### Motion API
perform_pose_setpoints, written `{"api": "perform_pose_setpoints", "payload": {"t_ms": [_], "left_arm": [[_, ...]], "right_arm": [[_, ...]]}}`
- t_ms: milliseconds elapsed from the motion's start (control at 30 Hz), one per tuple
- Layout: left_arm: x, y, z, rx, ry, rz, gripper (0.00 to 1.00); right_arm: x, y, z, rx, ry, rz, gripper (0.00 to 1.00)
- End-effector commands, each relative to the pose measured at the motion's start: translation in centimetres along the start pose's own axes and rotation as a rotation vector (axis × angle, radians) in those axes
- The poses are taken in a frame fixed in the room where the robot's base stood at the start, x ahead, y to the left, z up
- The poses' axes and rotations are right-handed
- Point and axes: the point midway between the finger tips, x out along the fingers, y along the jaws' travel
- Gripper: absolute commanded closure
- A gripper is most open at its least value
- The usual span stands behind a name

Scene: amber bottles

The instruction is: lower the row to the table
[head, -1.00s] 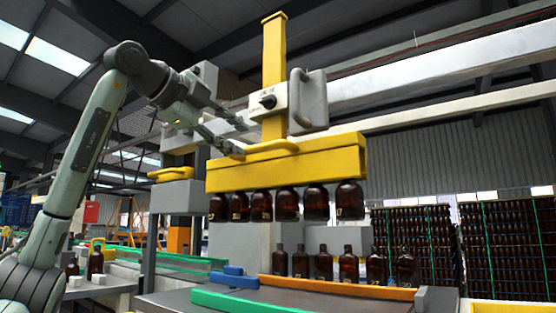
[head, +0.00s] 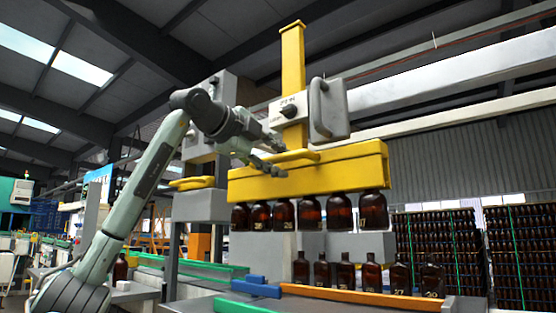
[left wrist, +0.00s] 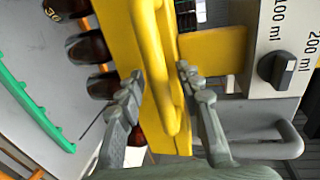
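A row of several amber bottles (head: 306,213) hangs under the yellow lifting head (head: 345,166). It hangs clear above a second row of amber bottles (head: 366,273) standing on the grey table (head: 198,289). The head carries a yellow bar handle (head: 303,155) on its front. My left gripper (head: 281,159) is at the handle's left part. In the left wrist view its fingers (left wrist: 158,80) stand apart, one on either side of the yellow handle (left wrist: 150,42), with gaps showing. Some hanging bottles (left wrist: 88,48) also show there. My right gripper is in neither view.
An orange rail (head: 350,294), a green rail (head: 245,307) and a blue block (head: 258,289) edge the table. A grey dial box (head: 287,110) and grey loop handle (head: 328,108) sit above the head. Stacked bottles (head: 440,250) stand behind at right.

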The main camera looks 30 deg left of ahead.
Motion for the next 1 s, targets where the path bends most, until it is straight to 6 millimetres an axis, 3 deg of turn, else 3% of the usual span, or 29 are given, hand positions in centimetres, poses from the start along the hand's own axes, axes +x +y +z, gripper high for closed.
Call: {"api": "perform_pose_setpoints", "payload": {"t_ms": [33, 267, 1000], "left_arm": [[-0.01, 0.0, -0.02, 0.0, 0.0, 0.0, 0.74], [-0.04, 0.0, -0.02, 0.0, 0.0, 0.0, 1.0], [0.12, 0.75, -0.04, 0.0, 0.001, 0.002, 1.0]], "right_arm": [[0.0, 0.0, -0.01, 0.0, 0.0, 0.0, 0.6], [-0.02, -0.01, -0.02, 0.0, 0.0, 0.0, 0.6], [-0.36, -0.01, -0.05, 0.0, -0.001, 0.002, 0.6]]}}
